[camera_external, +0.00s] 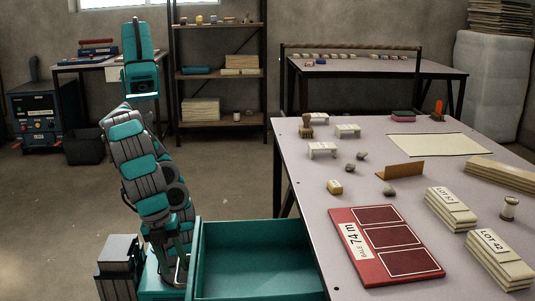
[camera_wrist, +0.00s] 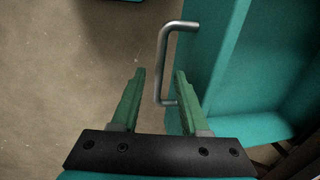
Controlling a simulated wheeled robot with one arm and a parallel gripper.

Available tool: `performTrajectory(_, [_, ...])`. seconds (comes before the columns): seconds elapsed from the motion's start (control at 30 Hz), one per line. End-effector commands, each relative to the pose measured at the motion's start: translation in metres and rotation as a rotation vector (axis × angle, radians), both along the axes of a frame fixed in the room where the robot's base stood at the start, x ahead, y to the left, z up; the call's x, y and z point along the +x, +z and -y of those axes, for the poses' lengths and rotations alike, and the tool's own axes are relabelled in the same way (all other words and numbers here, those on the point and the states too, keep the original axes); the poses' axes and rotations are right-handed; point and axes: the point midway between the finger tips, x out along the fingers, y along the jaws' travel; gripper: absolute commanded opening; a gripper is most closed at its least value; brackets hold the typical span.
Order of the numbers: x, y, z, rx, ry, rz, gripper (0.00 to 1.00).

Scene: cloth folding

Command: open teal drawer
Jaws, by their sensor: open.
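The teal drawer (camera_external: 255,262) is pulled out beside the table, and the part of its inside that shows is empty. In the wrist view, the drawer (camera_wrist: 216,60) fills the right side. Its grey metal bar handle (camera_wrist: 163,62) stands out from its front. My gripper (camera_wrist: 158,72) is open, with its green fingers on either side of the handle's line in the picture. The handle lies closer to the right fingertip. I cannot tell whether they touch. In the external view, my gripper is low by the drawer's left end, partly hidden by my arm.
The table (camera_external: 310,240) above the drawer holds a red board (camera_external: 345,215), LOT-labelled stacks (camera_external: 450,208), small stones and blocks. A dark bin (camera_external: 85,147) and shelf rack (camera_external: 217,75) stand behind.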

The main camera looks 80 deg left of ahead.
Motion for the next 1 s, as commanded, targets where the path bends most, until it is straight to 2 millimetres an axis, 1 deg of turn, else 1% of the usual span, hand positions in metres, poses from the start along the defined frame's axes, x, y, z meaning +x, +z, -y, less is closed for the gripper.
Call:
performTrajectory(0.17, [-0.002, 0.013, 0.001, -0.003, -0.001, 0.0, 0.45])
performTrajectory(0.5, [-0.011, 0.061, 0.001, -0.004, -0.001, 0.001, 0.45])
performTrajectory(0.6, [-0.013, 0.07, 0.001, -0.003, -0.001, 0.001, 0.45])
performTrajectory(0.73, [-0.014, 0.075, 0.0, 0.001, 0.001, 0.0, 0.45])
performTrajectory(1.0, [-0.014, 0.075, 0.0, 0.001, 0.0, 0.0, 0.45])
